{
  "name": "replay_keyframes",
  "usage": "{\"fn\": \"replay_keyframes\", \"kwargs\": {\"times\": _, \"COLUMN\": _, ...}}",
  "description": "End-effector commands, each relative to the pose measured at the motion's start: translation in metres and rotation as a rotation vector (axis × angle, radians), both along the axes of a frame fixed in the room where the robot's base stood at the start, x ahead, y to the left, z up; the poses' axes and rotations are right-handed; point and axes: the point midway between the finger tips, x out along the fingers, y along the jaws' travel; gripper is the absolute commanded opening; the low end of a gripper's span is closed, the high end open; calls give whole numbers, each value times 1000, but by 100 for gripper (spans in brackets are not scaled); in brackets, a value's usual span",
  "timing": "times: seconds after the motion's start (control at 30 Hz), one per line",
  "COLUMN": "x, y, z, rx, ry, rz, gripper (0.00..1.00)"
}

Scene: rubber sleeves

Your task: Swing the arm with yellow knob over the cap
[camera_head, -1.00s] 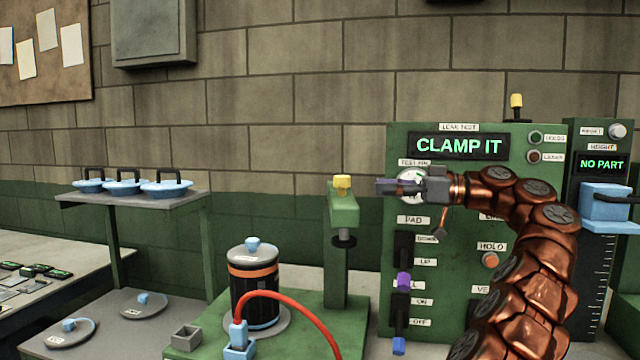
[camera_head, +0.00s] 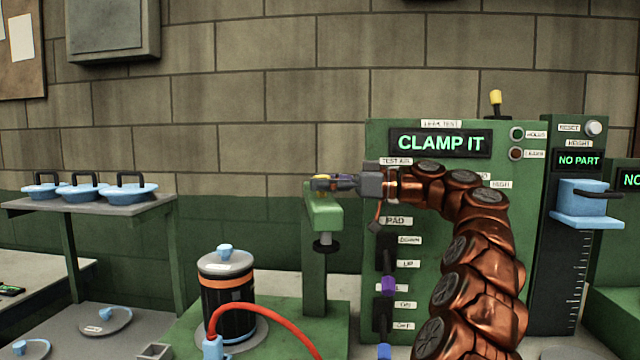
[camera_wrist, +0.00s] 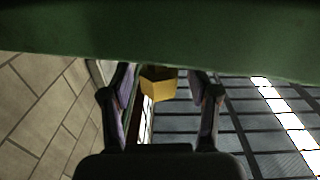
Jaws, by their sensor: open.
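The green swing arm (camera_head: 323,212) sits on a green post, with a dark round pad (camera_head: 326,245) under its end. It is to the right of the capped canister, not over it. The canister's grey cap (camera_head: 226,264) has a light blue knob on top. My gripper (camera_head: 322,183) is at the yellow knob, which it partly hides in the head view. In the wrist view the yellow knob (camera_wrist: 158,84) lies between the two open fingers (camera_wrist: 160,100), with gaps on both sides, beside the green arm (camera_wrist: 160,35).
A red hose (camera_head: 270,315) arches in front of the canister. The green test panel (camera_head: 378,150) reads "CLAMP IT" and stands behind my arm. A shelf (camera_head: 100,202) with light blue handled lids is at left. The space above the canister is clear.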

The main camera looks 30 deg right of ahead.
Motion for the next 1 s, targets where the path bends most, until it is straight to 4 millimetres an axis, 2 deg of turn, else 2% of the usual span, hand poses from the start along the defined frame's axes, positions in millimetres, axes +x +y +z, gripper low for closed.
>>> {"fn": "replay_keyframes", "kwargs": {"times": 0.47, "x": 5, "y": 5, "z": -1, "rx": -1, "ry": 1, "rz": -3, "gripper": 60}}
{"fn": "replay_keyframes", "kwargs": {"times": 1.0, "x": 5, "y": 5, "z": -1, "rx": -1, "ry": 2, "rz": -3, "gripper": 4}}
